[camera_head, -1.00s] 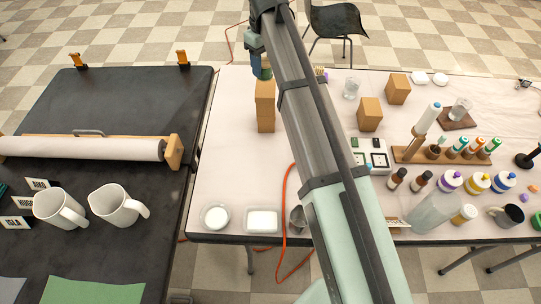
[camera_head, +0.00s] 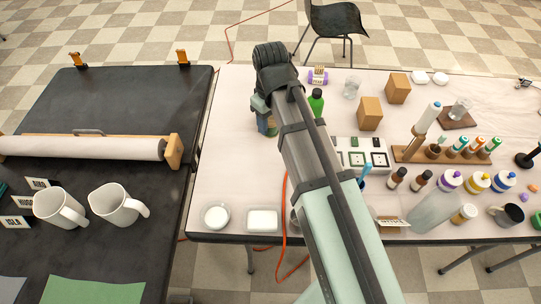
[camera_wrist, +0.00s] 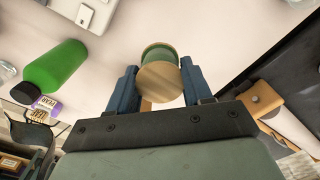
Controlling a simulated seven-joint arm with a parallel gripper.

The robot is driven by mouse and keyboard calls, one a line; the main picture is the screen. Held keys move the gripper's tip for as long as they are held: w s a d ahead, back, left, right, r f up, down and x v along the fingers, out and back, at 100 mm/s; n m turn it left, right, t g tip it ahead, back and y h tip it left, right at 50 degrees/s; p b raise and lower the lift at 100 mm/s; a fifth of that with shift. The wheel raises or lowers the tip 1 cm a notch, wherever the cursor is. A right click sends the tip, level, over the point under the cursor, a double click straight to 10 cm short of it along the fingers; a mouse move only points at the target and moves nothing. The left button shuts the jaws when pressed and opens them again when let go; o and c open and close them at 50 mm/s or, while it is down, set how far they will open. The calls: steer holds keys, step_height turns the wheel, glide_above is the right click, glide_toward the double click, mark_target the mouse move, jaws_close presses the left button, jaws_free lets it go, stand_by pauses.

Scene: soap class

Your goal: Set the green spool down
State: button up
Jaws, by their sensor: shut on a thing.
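The green spool (camera_wrist: 160,58) has green winding and a pale wooden end disc. In the wrist view it sits between the two blue fingers of my gripper (camera_wrist: 162,84), which is shut on it. In the head view my gripper (camera_head: 267,122) is low at the left part of the white table, and the spool (camera_head: 272,128) shows only in part beside a finger. I cannot tell whether the spool touches a surface below it. A bit of wood (camera_wrist: 146,105) shows under the spool in the wrist view.
A green bottle (camera_head: 316,102) stands right of my gripper; it also shows in the wrist view (camera_wrist: 55,66). Wooden blocks (camera_head: 370,114) stand farther right. The white table (camera_head: 228,165) is bare in front and left of my gripper.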

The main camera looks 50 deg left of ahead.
steer(key=shift+f, duration=6.25)
steer(key=shift+f, duration=0.1)
steer(key=o, duration=1)
step_height(320, 180, up, 12)
steer(key=shift+r, duration=0.15)
